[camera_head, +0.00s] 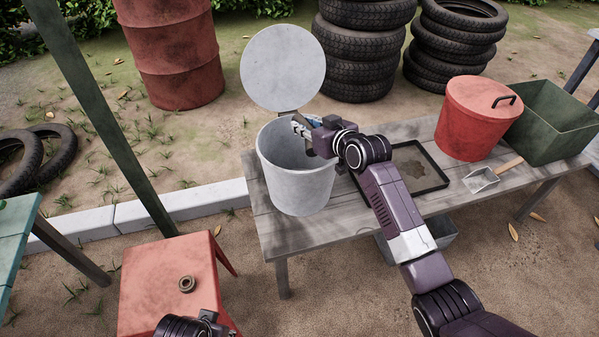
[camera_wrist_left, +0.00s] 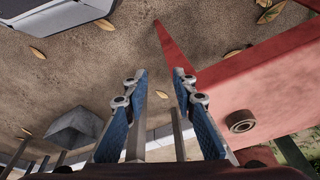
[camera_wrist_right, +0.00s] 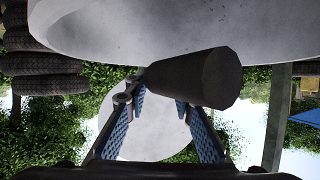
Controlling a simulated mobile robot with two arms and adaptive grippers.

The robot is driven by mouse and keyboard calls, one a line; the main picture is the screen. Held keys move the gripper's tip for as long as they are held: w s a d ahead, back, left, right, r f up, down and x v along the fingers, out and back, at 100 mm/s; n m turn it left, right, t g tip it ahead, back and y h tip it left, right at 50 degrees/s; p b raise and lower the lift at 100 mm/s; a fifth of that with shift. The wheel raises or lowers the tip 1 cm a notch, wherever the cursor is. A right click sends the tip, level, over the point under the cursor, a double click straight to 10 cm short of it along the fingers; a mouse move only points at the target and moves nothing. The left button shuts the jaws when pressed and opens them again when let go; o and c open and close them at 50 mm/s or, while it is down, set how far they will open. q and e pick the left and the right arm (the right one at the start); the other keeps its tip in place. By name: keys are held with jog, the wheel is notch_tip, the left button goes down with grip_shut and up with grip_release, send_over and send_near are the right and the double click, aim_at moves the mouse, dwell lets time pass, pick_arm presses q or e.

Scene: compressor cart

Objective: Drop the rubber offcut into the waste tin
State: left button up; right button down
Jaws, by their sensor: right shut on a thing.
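The waste tin (camera_head: 297,180) is a pale grey bucket standing on the bench's left end, its round lid (camera_head: 283,68) hinged up behind it. My right gripper (camera_head: 302,128) is at the tin's mouth, near its right rim; in the right wrist view (camera_wrist_right: 160,88) it is shut on the rubber offcut (camera_wrist_right: 208,78), a dark cylinder held at the fingertips. The pale tin wall fills the top of that view. In the head view the offcut is mostly hidden by the gripper. My left gripper (camera_wrist_left: 160,82) is open and empty beside the red stool.
A red stool (camera_head: 150,285) holds a small brown ring (camera_head: 187,284). On the bench (camera_head: 285,235) are a dark shallow tray (camera_head: 425,182), a scoop (camera_head: 482,180), a red lidded bucket (camera_head: 470,125) and a green crate (camera_head: 555,125). Stacked tyres (camera_head: 362,50) and a red drum (camera_head: 172,55) stand behind.

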pick_arm(q)
jog(key=shift+w+b+v, duration=0.15)
jog(key=shift+b+v, duration=0.05)
jog(key=shift+v, duration=0.6)
jog(key=shift+w+b+v, duration=0.15)
jog(key=shift+v, duration=0.7)
jog(key=shift+w+b+v, duration=0.2)
jog(key=shift+v, duration=0.6)
pick_arm(e)
jog(key=shift+f, duration=0.6)
pick_arm(q)
jog(key=shift+r, duration=0.15)
pick_arm(e)
jog(key=c, duration=1.6)
grip_release()
jog(key=shift+s+d, duration=0.1)
jog(key=v, duration=1.1)
jog(key=shift+s+d+r, duration=0.1)
jog(key=shift+s, duration=0.25)
